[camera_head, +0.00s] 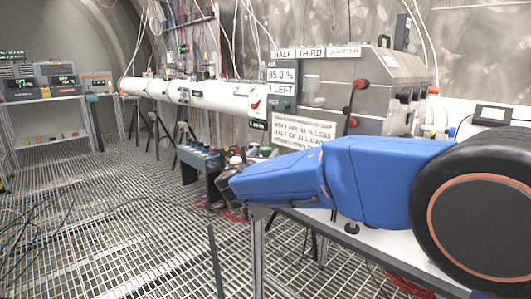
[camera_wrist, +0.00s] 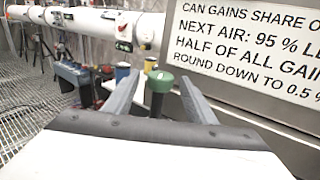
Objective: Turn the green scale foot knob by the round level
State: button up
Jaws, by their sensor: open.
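The green knob (camera_wrist: 160,82) shows in the wrist view, a round green cap on a darker green stem. My gripper (camera_wrist: 158,79) is open, with one grey finger on the left of the knob and the other on its right. Gaps show between the knob and both fingers, and I cannot tell how far ahead of the fingertips it stands. The knob's lower end is hidden behind my gripper's body. I cannot make out a round level in either view. In the head view my blue arm reaches left over the bench and hides much of this area.
A blue cylinder (camera_wrist: 122,71) and a yellow-topped piece (camera_wrist: 150,63) stand just behind the knob. A lettered sign (camera_wrist: 245,45) rises at the right. A blue-topped block (camera_head: 200,157) and a long white tube (camera_head: 215,94) lie beyond.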

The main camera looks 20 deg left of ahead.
jog(key=s+d, duration=0.2)
jog(key=s, duration=1.3)
